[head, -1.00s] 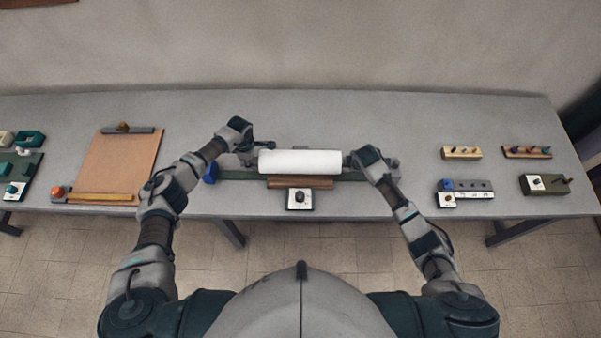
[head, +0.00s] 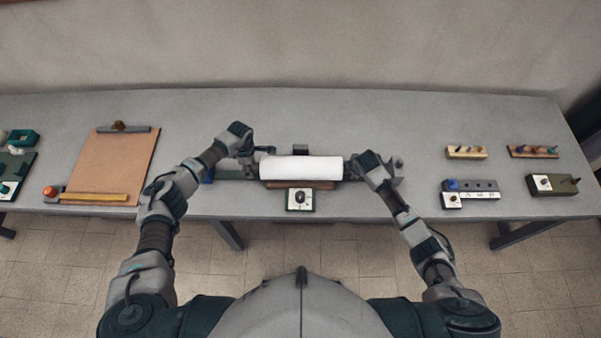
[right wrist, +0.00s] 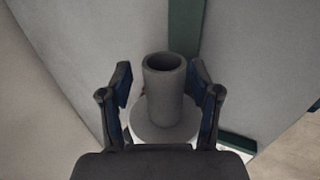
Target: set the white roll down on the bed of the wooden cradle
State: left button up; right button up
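The white roll (head: 301,169) lies level, left to right, at the middle of the bench, over the wooden cradle. Only a thin brown strip of the cradle (head: 325,185) shows along the roll's near side; the roll hides the bed, and I cannot tell whether they touch. My left gripper (head: 259,157) is at the roll's left end; its fingers are too small to judge. My right gripper (head: 357,168) is at the right end. In the right wrist view its fingers stand apart on both sides of the roll's grey hollow core end (right wrist: 165,95), with gaps showing.
A dial box (head: 300,199) sits just in front of the cradle, and a dark block (head: 300,149) behind it. A clipboard (head: 113,168) lies at left. Peg blocks (head: 466,152) and a lettered block (head: 480,188) stand at right. The back of the bench is clear.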

pick_arm(q)
jog(key=shift+r, duration=0.3)
notch_tip(320, 180, up, 10)
jog(key=shift+f, duration=0.1)
pick_arm(e)
jog(key=shift+d, duration=0.1)
pick_arm(q)
jog(key=shift+a+r, duration=0.1)
jog(key=shift+r, duration=0.6)
pick_arm(e)
jog(key=v, duration=1.2)
jog(key=shift+w+f, duration=0.1)
